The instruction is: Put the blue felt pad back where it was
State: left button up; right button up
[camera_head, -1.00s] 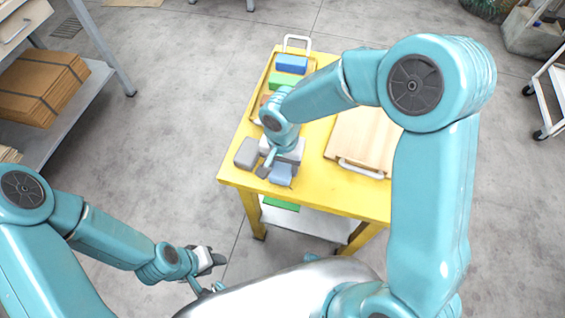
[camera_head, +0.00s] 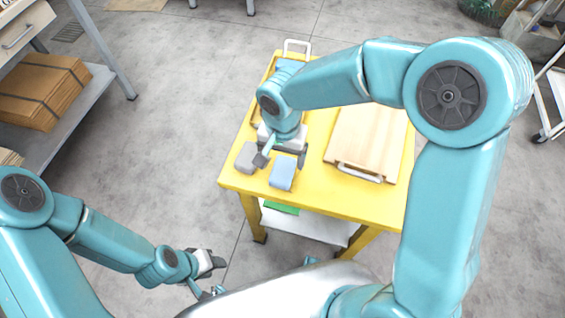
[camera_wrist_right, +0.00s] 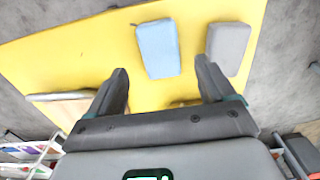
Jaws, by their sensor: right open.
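A light blue pad (camera_head: 282,173) lies on the yellow table near its front edge; it also shows in the right wrist view (camera_wrist_right: 158,49). A grey block (camera_head: 246,156) lies to its left, apart from it; in the wrist view the grey block (camera_wrist_right: 229,46) is on the right. My right gripper (camera_head: 281,159) is open and empty just behind the pad. In the wrist view its fingers (camera_wrist_right: 162,70) are spread, with the pad beyond the tips. My left gripper (camera_head: 207,276) hangs low, off the table; its opening is unclear.
The yellow table (camera_head: 315,178) has bare room between the pad and a wooden board (camera_head: 365,145) with a handle on the right. A tray (camera_head: 297,45) at the back left is mostly hidden by my right arm. A green item (camera_head: 281,208) lies on the lower shelf.

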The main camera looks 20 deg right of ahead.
aim_at(283, 171)
notch_tip(283, 171, up, 6)
jog(key=shift+f, duration=0.1)
dwell(0.7)
